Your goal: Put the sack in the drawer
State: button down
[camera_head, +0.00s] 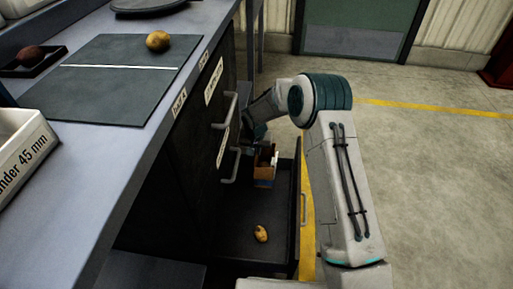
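An open lower drawer (236,237) extends from the dark cabinet under the counter. A small brown and blue item (265,172) stands at the far end of the drawer; I cannot tell whether it is a box or the sack. No other thing that looks like a sack shows. A yellow potato (261,233) lies on the drawer floor toward the near end. My gripper (247,148) reaches down at the far end of the drawer, close to the brown and blue item. Its fingers are small and dark, partly hidden, so their state is unclear.
Above the drawer are closed drawers with protruding handles (226,112). The counter holds a dark mat (105,100) with a white line, a potato (158,41), a black tray (30,68) and a white bin (20,150). The floor (440,180) at right is clear.

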jog(key=shift+f+b, duration=3.35)
jog(key=shift+f, duration=2.3)
jog(key=c, duration=1.6)
grip_release()
notch_tip(320, 180, up, 10)
jog(key=p, duration=0.5)
